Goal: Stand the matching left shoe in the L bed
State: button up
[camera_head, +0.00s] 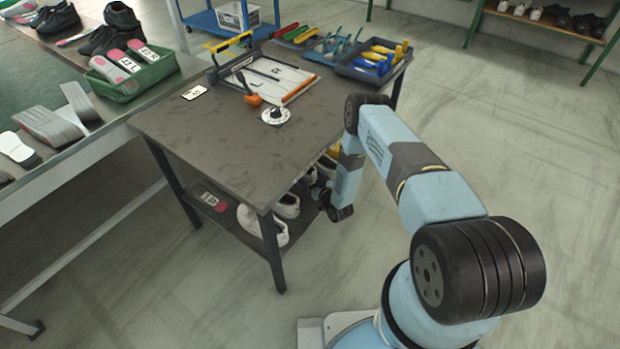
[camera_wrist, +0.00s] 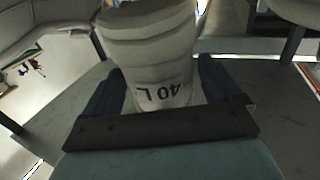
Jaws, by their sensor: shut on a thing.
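In the wrist view my gripper (camera_wrist: 156,88) is shut on a pale shoe (camera_wrist: 150,50), with one dark blue finger at each side. The label on it reads 40 L, upside down in the picture. The rest of the shoe is out of frame. In the head view my gripper (camera_head: 324,190) is low beside the table's lower shelf, mostly hidden by my arm and the table. White shoes (camera_head: 262,225) lie on that shelf. On the tabletop is a white board fixture (camera_head: 298,88) with a letter mark; I cannot make out an L bed.
The dark table (camera_head: 190,130) has a bare front area. A card (camera_head: 194,92), a round dial (camera_head: 275,115) and an orange-handled tool (camera_head: 250,93) lie near the fixture. A bench with a green basket (camera_head: 130,85) is at left.

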jog(key=shift+f, duration=0.7)
jog(key=o, duration=1.1)
jog(key=shift+r, duration=0.55)
jog(key=v, duration=1.2)
